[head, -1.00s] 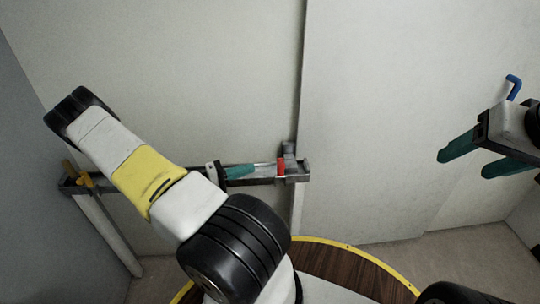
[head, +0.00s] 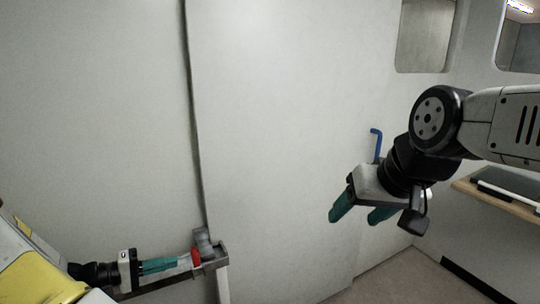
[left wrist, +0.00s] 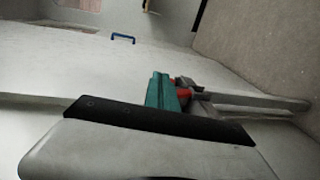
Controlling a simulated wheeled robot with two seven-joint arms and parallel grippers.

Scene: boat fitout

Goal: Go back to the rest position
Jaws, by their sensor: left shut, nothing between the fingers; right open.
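My left gripper (head: 172,264) is low on the left in the head view, its teal fingers shut and empty. They point along a grey metal ledge (head: 222,258) at a small red part (head: 196,256). The fingertips are close to the red part; I cannot tell whether they touch it. In the left wrist view the teal fingers (left wrist: 160,90) show in front of the red part (left wrist: 183,94). My right gripper (head: 355,216) is open and empty, its teal fingers pointing down-left in front of the pale wall, clear of the ledge.
A blue handle (head: 377,145) is on the wall behind my right gripper. A wooden shelf (head: 500,198) with dark and white items is at the right. Window openings (head: 425,35) are at the top right. The middle of the wall (head: 270,120) is bare.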

